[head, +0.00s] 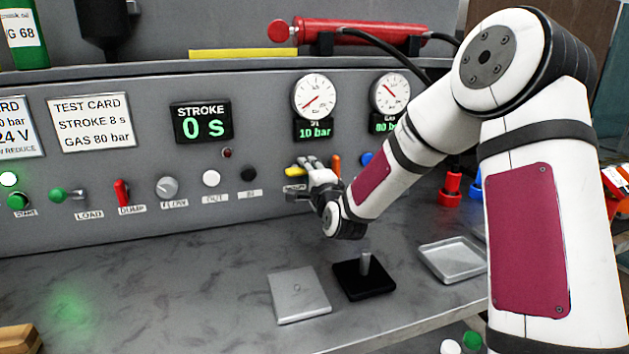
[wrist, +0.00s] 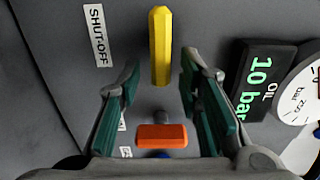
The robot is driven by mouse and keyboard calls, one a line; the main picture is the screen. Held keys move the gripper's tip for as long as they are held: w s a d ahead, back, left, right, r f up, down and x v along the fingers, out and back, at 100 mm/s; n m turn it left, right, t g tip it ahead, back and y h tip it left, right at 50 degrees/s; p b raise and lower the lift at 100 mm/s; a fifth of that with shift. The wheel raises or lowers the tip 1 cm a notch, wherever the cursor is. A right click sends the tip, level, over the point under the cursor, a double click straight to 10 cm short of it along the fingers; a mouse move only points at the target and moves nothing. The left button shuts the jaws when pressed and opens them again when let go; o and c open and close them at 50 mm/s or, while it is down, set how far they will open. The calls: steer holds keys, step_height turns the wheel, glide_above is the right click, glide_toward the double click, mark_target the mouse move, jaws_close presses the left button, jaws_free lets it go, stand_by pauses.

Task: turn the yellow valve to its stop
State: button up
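The yellow valve (head: 294,171) is a bar-shaped handle on the grey panel, above a small label in the head view. In the wrist view the yellow valve (wrist: 160,45) stands upright in the picture, beside the SHUT-OFF label (wrist: 97,33). My gripper (head: 308,186) is at the panel by the valve and partly hides it in the head view. In the wrist view my gripper (wrist: 160,80) is open, one green-padded finger on each side. The valve's lower end lies between the fingertips in the picture, with gaps on both sides. I see no contact.
An orange handle (wrist: 162,136) is close below the valve in the wrist view; it also shows right of my gripper (head: 337,165). A black knob (head: 249,174) is to the left. A silver plate (head: 299,305), black block with a peg (head: 378,288) and tray (head: 433,263) occupy the bench.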

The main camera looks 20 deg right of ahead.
steer(key=s, duration=1.1)
steer(key=shift+s, duration=0.15)
steer(key=s+r+n+g+p, duration=0.3)
steer(key=s+n, duration=0.3)
steer(key=s, duration=0.7)
steer(key=s+a+r+n+g+p, duration=0.1)
steer(key=s+r+n+g+p, duration=0.3)
steer(key=s, duration=1)
steer(key=s+a+r+n+g+p, duration=0.1)
steer(key=s+r+n+g+p, duration=0.3)
steer(key=s+n, duration=0.4)
steer(key=s+r+g, duration=0.1)
steer(key=s+g, duration=0.1)
steer(key=s, duration=0.4)
steer(key=shift+a+g, duration=0.2)
steer(key=shift+g, duration=0.2)
steer(key=shift+r, duration=0.1)
